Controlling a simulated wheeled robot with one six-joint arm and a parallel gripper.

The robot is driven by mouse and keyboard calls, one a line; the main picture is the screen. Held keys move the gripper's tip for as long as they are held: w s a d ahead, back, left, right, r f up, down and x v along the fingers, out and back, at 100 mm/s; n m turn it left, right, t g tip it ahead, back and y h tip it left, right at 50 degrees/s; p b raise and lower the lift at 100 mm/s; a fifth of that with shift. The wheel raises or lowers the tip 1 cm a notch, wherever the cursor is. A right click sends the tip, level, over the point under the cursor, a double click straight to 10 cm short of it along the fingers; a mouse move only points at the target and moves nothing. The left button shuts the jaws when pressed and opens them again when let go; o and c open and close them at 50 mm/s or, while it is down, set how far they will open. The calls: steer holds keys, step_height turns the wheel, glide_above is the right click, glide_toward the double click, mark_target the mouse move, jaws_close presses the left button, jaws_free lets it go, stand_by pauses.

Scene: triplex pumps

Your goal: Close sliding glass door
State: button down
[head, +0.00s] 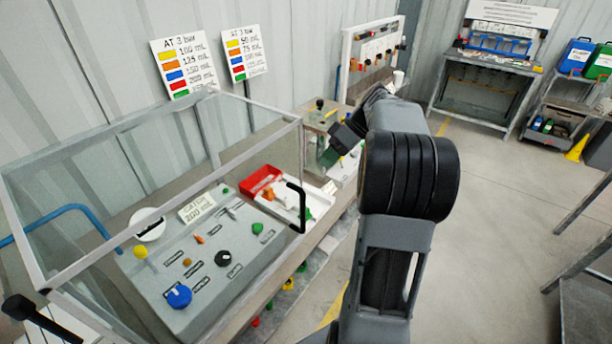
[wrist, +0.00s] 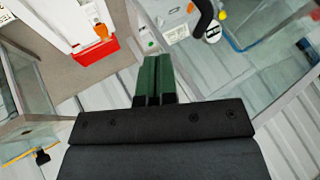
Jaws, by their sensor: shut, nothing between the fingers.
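A clear glass case with a pale metal frame (head: 160,198) stands over a grey control panel (head: 215,240). A black bent handle (head: 302,208) is at the case's right front edge. It is probably the door's handle; I cannot clearly tell where the sliding pane begins or ends. A dark curved piece, probably this handle, shows at the top of the wrist view (wrist: 205,15). My gripper (wrist: 155,62) has green fingers pressed together with nothing between them. In the head view my gripper end (head: 330,152) is right of the case, apart from the handle, and partly hidden by my arm.
Colour-coded signs (head: 184,65) stand behind the case. A blue pipe (head: 75,212) runs at the left. The floor (head: 480,220) right of my arm is largely clear.

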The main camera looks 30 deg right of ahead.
steer(key=a+f+p, duration=0.2)
steer(key=a+f, duration=0.1)
steer(key=a, duration=0.4)
steer(key=shift+s+f, duration=0.25)
steer(key=shift+s, duration=0.15)
